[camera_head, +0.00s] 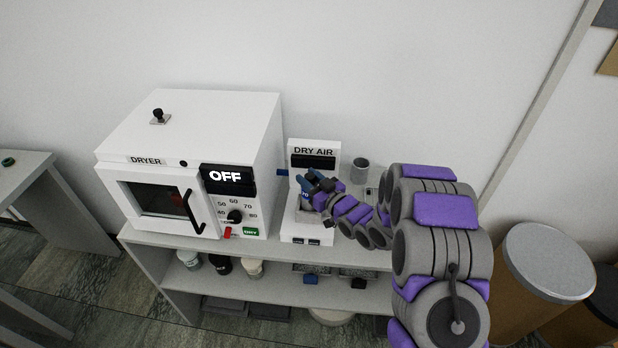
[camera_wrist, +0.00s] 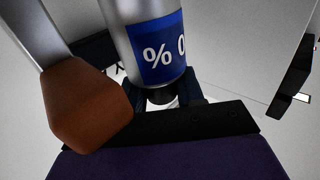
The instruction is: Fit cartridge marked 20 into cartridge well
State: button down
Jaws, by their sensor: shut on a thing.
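A metallic cylinder with a blue label, the cartridge (camera_wrist: 158,48), sits between the dark fingers of my gripper (camera_wrist: 160,92) in the wrist view. Only "%" and part of a digit show on its label, so I cannot read its number there. In the head view my gripper (camera_head: 317,184) is shut on it, at the front of the white DRY AIR unit (camera_head: 313,239). A small blue patch with white marks shows beside the fingers. The cartridge well is hidden behind my gripper and arm, so I cannot tell whether the cartridge is in it.
The white dryer (camera_head: 190,150), showing OFF, stands left of the unit on the shelf. A grey cup (camera_head: 360,170) stands behind my arm. A brown block-ended bar (camera_wrist: 90,108) is close at left in the wrist view.

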jog(key=shift+f, duration=0.9)
jog(key=c, duration=0.6)
grip_release()
jog(key=shift+f, duration=0.1)
jog(key=shift+s+d, duration=0.1)
jog(key=p+v, duration=0.1)
jog(key=v, duration=1.6)
jog(key=shift+d, duration=0.15)
